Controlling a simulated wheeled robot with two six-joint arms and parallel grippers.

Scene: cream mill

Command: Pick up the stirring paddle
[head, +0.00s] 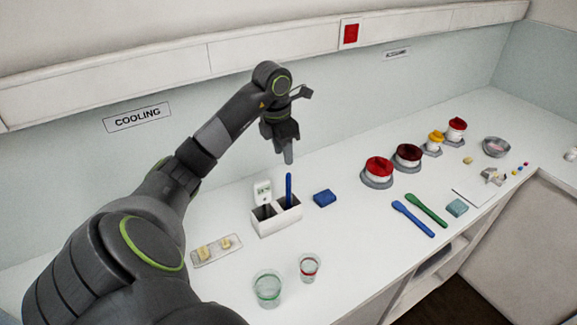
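A blue upright handle (289,190), possibly the stirring paddle, stands in the right part of a white two-part holder (279,226). Its lower end is hidden inside the holder. A white device with a small display (262,192) stands in the left part. My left gripper (288,157) points down just above the blue handle's top, apparently apart from it. Its fingers overlap in this view, so I cannot tell how far they are open. A blue spatula-like tool (412,218) and a green one (427,210) lie flat on the counter to the right. My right gripper is out of view.
Red-lidded jars (379,168) stand farther right. A wall ledge runs behind.

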